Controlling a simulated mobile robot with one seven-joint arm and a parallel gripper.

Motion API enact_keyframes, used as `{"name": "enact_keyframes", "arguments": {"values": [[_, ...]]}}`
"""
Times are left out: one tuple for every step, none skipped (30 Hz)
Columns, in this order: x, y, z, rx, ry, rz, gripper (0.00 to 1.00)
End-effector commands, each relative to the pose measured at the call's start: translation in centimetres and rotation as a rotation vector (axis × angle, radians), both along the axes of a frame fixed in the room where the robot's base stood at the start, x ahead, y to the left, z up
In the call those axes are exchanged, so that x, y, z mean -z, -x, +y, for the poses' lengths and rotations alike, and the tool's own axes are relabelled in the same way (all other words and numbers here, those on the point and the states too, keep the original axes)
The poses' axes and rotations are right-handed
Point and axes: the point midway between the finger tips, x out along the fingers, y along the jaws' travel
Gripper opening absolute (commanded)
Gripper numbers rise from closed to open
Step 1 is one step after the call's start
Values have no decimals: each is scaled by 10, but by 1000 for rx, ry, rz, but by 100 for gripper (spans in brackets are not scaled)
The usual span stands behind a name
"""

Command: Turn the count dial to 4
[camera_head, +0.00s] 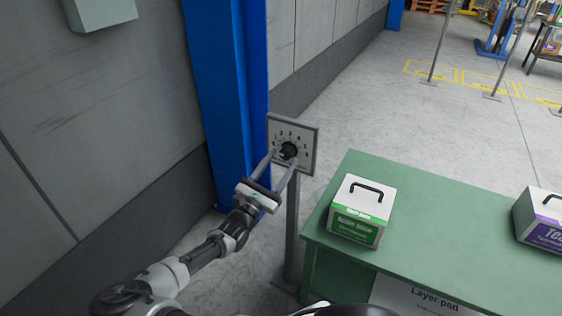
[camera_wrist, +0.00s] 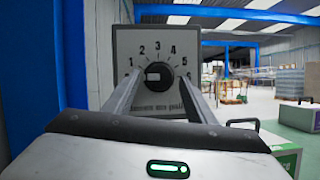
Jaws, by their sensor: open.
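The count dial is a dark round knob (camera_head: 289,149) on a pale square panel (camera_head: 307,133) on a grey post. In the wrist view the knob (camera_wrist: 159,77) sits below an arc of numbers, with 3 at the top and 4 just right of it. A small pale mark shows on the knob, left of its middle; I cannot tell which number it points to. My gripper (camera_head: 284,160) is open, its two fingers reaching to the panel on either side of the knob. In the wrist view the gripper (camera_wrist: 159,82) straddles the knob; contact cannot be told.
A blue column (camera_head: 226,90) and grey wall stand behind and left of the panel. A green table (camera_head: 430,215) at the right bears a green-and-white case (camera_head: 360,212) and a purple-and-white case (camera_head: 545,220). Open floor lies beyond.

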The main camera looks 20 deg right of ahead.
Motion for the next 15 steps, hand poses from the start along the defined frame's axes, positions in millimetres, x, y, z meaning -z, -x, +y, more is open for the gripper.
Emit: {"name": "enact_keyframes", "arguments": {"values": [[-1, -2, -3, 0, -1, 1, 51], [-1, -2, -3, 0, 0, 1, 51], [-2, -3, -4, 0, 0, 1, 51], [-2, -3, -5, 0, 0, 1, 51], [-2, -3, -5, 0, 0, 1, 51], [-2, -3, -5, -1, 0, 2, 51], [-2, -3, -5, -1, 0, 2, 51], [-2, -3, -5, -1, 0, 2, 51], [-2, -3, -5, -1, 0, 1, 51], [-2, -3, -5, 0, 0, 1, 51], [-2, -3, -5, 0, -1, 1, 51], [-2, -3, -5, 0, -1, 1, 44], [-2, -3, -5, 0, 0, 1, 39], [-2, -3, -5, 0, 0, 1, 34], [-2, -3, -5, 0, -1, 1, 27]]}}
